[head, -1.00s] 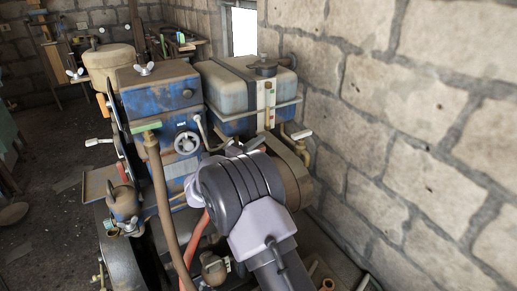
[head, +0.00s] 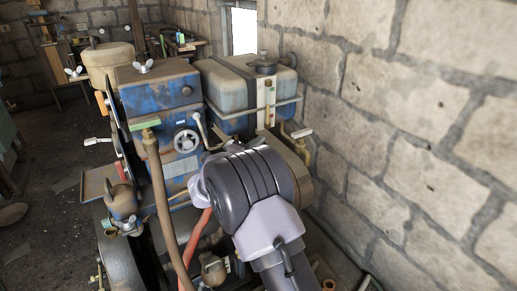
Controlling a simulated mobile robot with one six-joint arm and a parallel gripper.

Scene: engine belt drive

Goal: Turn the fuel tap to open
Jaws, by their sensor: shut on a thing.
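The fuel tank (head: 232,98) is a blue and pale box with a dark cap (head: 266,61), strapped on a frame beside the wall. My gripper (head: 243,146) is just below the tank's lower front edge. Only small parts of its jaws show past my bulky grey wrist. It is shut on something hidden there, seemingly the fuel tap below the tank. The tap's body and lever angle cannot be seen. A curved pipe (head: 216,146) runs from there towards the blue engine (head: 160,97).
A round handwheel (head: 186,141) and a lever are on the engine close to my gripper. A brass pipe with a pale handle (head: 302,132) is by the wall. A brown upright pipe (head: 158,195) and a red hose (head: 197,235) stand left of my wrist. The stone wall is close on the right.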

